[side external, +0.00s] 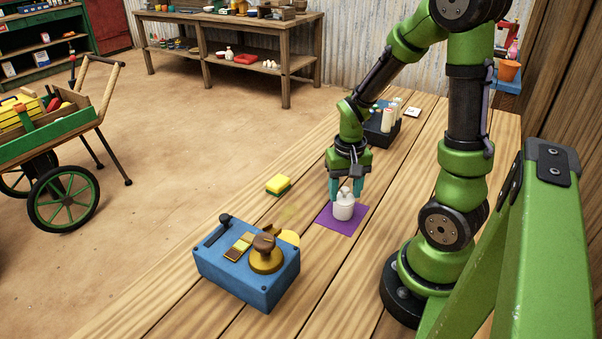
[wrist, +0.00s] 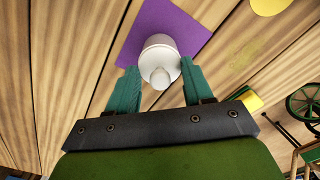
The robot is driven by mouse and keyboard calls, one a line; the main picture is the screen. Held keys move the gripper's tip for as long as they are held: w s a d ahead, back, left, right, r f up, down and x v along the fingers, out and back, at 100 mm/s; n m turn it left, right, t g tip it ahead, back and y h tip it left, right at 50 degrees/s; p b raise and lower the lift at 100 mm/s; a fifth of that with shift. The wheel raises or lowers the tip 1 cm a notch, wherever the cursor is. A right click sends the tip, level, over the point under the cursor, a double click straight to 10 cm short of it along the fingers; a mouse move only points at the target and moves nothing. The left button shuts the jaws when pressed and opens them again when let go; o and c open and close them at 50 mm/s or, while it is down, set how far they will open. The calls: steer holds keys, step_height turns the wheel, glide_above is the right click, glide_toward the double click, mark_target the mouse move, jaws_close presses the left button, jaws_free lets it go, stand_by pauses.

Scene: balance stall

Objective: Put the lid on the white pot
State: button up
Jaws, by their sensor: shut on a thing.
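The white pot (side external: 343,210) stands upright on a purple mat (side external: 327,218) on the plank table. The white lid (side external: 345,191), with a rounded knob, is at the top of the pot. In the wrist view the lid's knob (wrist: 160,77) points toward the camera, with the round white pot (wrist: 159,43) behind it. My gripper (side external: 346,192) points down over the pot, its teal fingers on either side of the lid. It is shut on the lid. I cannot tell whether the lid rests fully on the rim or sits slightly above it.
A blue box (side external: 246,270) with a brass and wood piece stands at the front left. A yellow and green sponge (side external: 278,185) lies left of the mat. A dark rack (side external: 381,136) with bottles stands behind my gripper. Bare planks surround the mat.

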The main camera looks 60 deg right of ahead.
steer(key=o, duration=1.5)
steer(key=shift+r, duration=0.1)
steer(key=shift+r, duration=3.4)
jaws_close()
steer(key=shift+f, duration=0.4)
